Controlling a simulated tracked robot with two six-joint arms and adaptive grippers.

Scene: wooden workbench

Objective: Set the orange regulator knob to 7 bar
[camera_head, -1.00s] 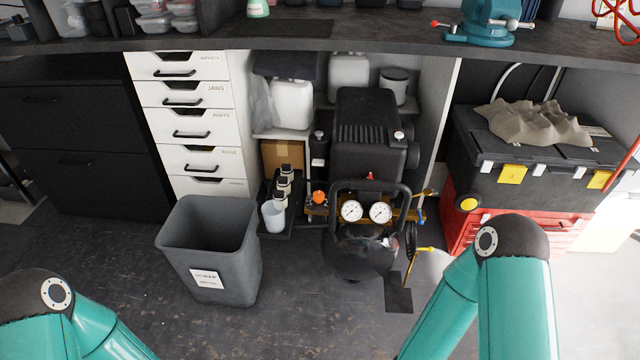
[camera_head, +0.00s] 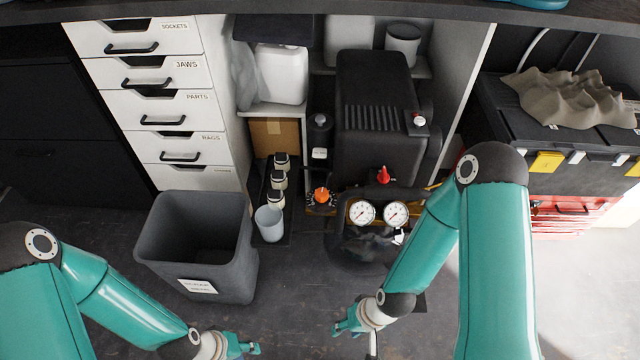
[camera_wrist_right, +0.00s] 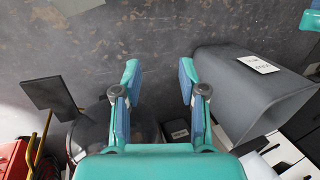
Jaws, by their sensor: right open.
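The orange regulator knob (camera_head: 321,195) sits at the left of the air compressor (camera_head: 372,115), low under the bench in the head view. Its scale is too small to read. Two round white gauges, a left one (camera_head: 361,213) and a right one (camera_head: 396,213), face me to the right of the knob. My right gripper (camera_head: 346,321) is open and empty, well in front of the compressor and apart from the knob; its spread fingers (camera_wrist_right: 158,75) show in the right wrist view. My left gripper (camera_head: 244,347) is at the bottom edge, partly cut off, its opening unclear.
A grey bin (camera_head: 198,245) stands left of the knob. Dark-capped bottles (camera_head: 278,180) and a pale cup (camera_head: 269,223) stand between them. White drawers (camera_head: 160,100) are at the left, a black toolbox (camera_head: 560,140) at the right. The floor in front is partly clear.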

